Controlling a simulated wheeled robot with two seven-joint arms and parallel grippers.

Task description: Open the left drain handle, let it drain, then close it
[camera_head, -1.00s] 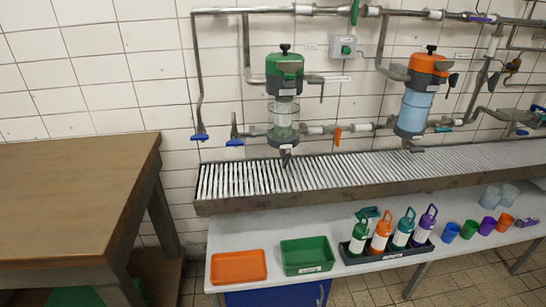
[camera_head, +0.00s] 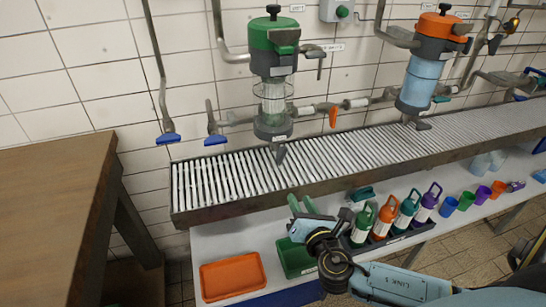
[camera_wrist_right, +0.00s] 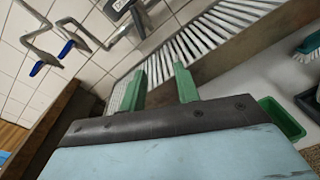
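The left filter housing (camera_head: 273,75) has a green head and a clear bowl. It hangs on the pipes above the slatted trough (camera_head: 240,178). A small dark drain handle (camera_head: 280,153) points down beneath its grey base. My right gripper (camera_head: 300,203) is in front of the trough, below and apart from that handle. Its two green fingers also show in the right wrist view (camera_wrist_right: 160,82), spread with nothing between them. The right filter housing (camera_head: 424,65) has an orange head and a bluish bowl. My left gripper is out of view.
Two blue-handled valves (camera_head: 168,138) hang left of the green housing. A green tray (camera_head: 294,258), an orange tray (camera_head: 233,277) and a rack of bottles (camera_head: 402,238) stand on the shelf below the trough. A wooden table (camera_head: 50,200) is at left.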

